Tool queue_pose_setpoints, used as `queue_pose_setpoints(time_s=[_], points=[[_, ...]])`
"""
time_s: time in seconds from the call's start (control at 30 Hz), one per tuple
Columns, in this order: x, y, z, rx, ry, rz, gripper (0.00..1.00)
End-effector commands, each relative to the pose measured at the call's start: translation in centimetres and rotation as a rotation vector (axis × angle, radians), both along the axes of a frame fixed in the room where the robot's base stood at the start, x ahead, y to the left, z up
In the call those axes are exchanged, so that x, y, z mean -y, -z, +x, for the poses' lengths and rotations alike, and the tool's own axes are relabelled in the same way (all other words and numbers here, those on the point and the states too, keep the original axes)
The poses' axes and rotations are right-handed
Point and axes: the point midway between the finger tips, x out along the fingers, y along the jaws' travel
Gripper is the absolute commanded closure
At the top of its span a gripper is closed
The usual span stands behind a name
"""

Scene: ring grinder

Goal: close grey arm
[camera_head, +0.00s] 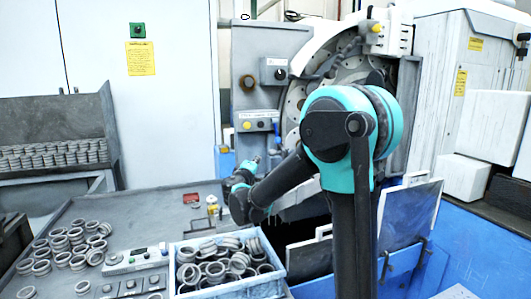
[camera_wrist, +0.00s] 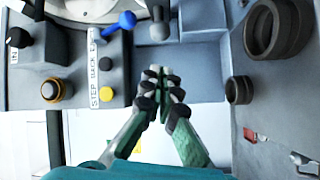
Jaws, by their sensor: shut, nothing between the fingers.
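In the wrist view a lever with a rounded grey knob (camera_wrist: 160,24) stands just beyond my fingertips, beside a blue-handled lever (camera_wrist: 122,24). I take the grey one as the grey arm, though I cannot tell this surely. My gripper (camera_wrist: 160,74) is shut and empty, its fingers pointing toward the levers with a small gap between the tips and the grey knob. In the head view my gripper (camera_head: 256,161) is low in front of the machine, left of my teal elbow. My arm hides part of the machine there.
Dark ring shapes (camera_wrist: 285,48) are on the right. In the head view a blue-white crate (camera_head: 240,290) of rings and a grey table (camera_head: 150,215) with loose rings stand in front.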

Motion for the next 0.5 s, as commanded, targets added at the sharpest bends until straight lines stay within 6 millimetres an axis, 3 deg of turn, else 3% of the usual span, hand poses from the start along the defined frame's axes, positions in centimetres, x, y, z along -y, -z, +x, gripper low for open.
queue_pose_setpoints(time_s=[0.1,0.17,0.33,0.5], points=[[-2.1,-0.9,0.7,0.028,-0.033,-0.038,1.0],[-2.4,-1.0,1.0,0.034,-0.039,-0.045,1.0],[-1.8,-1.3,2.7,0.036,-0.036,-0.048,1.0],[-0.9,-1.5,5.7,0.035,-0.036,-0.048,1.0]])
